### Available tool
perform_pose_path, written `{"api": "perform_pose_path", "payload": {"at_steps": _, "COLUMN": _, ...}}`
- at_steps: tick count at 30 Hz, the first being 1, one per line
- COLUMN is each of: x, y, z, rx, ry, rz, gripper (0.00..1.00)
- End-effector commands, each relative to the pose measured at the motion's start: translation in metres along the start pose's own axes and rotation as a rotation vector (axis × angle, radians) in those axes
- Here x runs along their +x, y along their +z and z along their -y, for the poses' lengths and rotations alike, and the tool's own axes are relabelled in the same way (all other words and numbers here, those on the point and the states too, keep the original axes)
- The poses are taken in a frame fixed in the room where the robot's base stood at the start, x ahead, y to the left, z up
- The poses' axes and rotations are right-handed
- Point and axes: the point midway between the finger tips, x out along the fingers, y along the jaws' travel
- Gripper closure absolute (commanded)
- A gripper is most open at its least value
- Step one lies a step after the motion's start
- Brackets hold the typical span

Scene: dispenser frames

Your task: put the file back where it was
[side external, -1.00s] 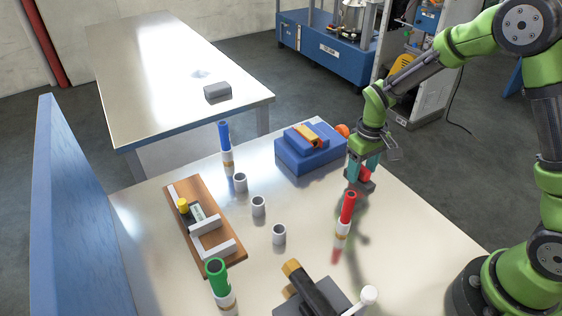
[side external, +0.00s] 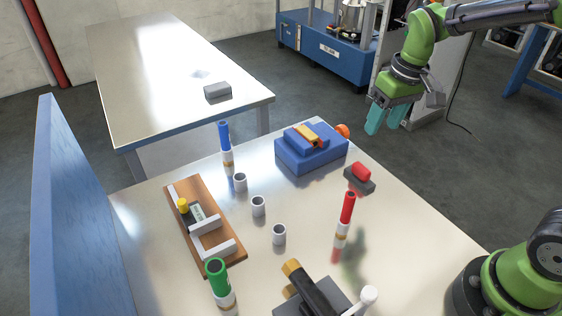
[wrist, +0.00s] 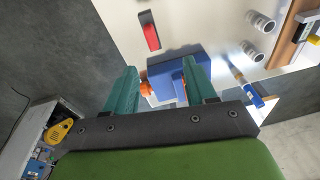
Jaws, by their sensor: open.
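No thing in view is plainly a file, and I cannot tell which one it is. An orange and dark bar (side external: 308,134) lies on top of a stepped blue block (side external: 310,158). A red block on a dark grey base (side external: 360,174) stands right of it on the table; it also shows in the wrist view (wrist: 150,36). My gripper (side external: 385,122), with teal fingers, is open and empty. It is raised above and beyond the table's back right edge, apart from everything. In the wrist view the blue block (wrist: 170,68) shows partly behind the fingers.
Red (side external: 345,218), blue (side external: 226,150) and green-topped (side external: 220,285) cylinders stand upright. Grey cups (side external: 259,206) stand mid-table, beside a wooden board (side external: 232,254). A dark tool (side external: 310,290) is at the front.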

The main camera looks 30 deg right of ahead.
Motion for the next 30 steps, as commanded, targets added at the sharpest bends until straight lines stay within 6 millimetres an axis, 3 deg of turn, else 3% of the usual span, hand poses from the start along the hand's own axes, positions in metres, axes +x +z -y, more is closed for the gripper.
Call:
{"api": "perform_pose_path", "payload": {"at_steps": 1, "x": -0.019, "y": 0.014, "z": 0.004, "rx": 0.026, "ry": -0.025, "rz": -0.059, "gripper": 0.44}}
{"api": "perform_pose_path", "payload": {"at_steps": 6, "x": -0.056, "y": 0.059, "z": 0.013, "rx": 0.123, "ry": -0.105, "rz": -0.225, "gripper": 0.44}}
{"api": "perform_pose_path", "payload": {"at_steps": 12, "x": -0.073, "y": 0.102, "z": 0.019, "rx": 0.213, "ry": -0.181, "rz": -0.374, "gripper": 0.44}}
{"api": "perform_pose_path", "payload": {"at_steps": 18, "x": -0.075, "y": 0.119, "z": 0.021, "rx": 0.252, "ry": -0.214, "rz": -0.437, "gripper": 0.44}}
{"api": "perform_pose_path", "payload": {"at_steps": 30, "x": -0.075, "y": 0.12, "z": 0.021, "rx": 0.255, "ry": -0.217, "rz": -0.439, "gripper": 0.44}}
